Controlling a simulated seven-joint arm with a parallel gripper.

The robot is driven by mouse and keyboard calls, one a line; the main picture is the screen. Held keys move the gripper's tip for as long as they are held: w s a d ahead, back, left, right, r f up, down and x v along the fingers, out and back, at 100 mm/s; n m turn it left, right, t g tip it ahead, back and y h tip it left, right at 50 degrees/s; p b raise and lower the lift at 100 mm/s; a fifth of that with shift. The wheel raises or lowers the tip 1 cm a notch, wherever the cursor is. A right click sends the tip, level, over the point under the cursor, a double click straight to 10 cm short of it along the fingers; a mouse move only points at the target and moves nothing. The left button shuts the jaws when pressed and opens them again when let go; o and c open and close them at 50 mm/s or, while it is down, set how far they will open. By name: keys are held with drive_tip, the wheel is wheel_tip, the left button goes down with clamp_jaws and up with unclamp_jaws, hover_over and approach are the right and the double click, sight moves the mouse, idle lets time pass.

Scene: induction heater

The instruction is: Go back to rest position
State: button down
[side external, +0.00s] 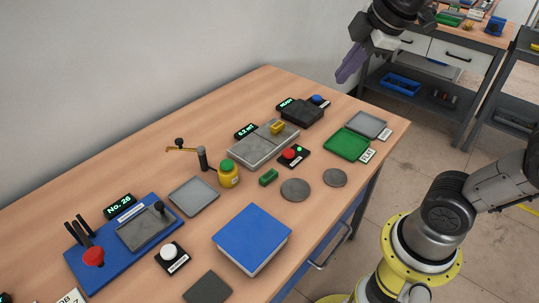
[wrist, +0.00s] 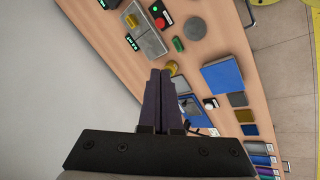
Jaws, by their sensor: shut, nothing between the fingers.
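My gripper (side external: 352,64) is raised in the air above the far end of the wooden table (side external: 232,272), in the upper right of the side external view. Its purple fingers point down and to the left. In the wrist view the fingers (wrist: 160,74) lie together, shut, with nothing between them. They are well clear of the table and of everything on it.
On the table stand a grey device with a yellow block (side external: 277,127), a yellow jar with a green lid (side external: 228,174), a blue box (side external: 252,238), a green tray (side external: 347,144) and a blue station with a red knob (side external: 93,257). A wall runs behind the table. Shelved workbenches (side external: 440,65) stand at the far right.

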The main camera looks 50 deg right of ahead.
drive_tip(key=s+a+f+m+y, duration=0.1)
drive_tip(key=s+a+f+m, duration=0.1)
drive_tip(key=s+f+m, duration=0.6)
drive_tip(key=shift+s+f+m, duration=0.3)
drive_tip(key=shift+s+m, duration=0.65)
drive_tip(key=shift+m, duration=0.05)
